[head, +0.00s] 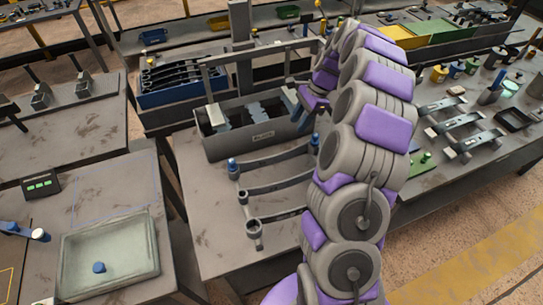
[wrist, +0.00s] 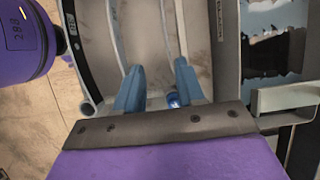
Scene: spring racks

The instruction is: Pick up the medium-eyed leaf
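Three dark, curved leaves lie side by side on the grey table in the head view: a back leaf (head: 275,159), a middle leaf (head: 278,186) and a front leaf (head: 282,215). The front leaf's left eye looks largest; the other eyes are too small to rank surely. A blue-topped peg stands at the back leaf's left end. My gripper (wrist: 158,78) shows two blue fingers apart in the wrist view, with nothing clearly held. Curved leaf strips (wrist: 85,50) pass beyond and beside the fingers. A blue peg top (wrist: 173,100) shows between them.
A grey bin (head: 258,133) with parts stands behind the leaves, under a metal frame. A blue crate (head: 178,82) of dark leaves stands farther back. The right table holds more leaves (head: 470,140). A shallow tray (head: 108,258) stands on the left table.

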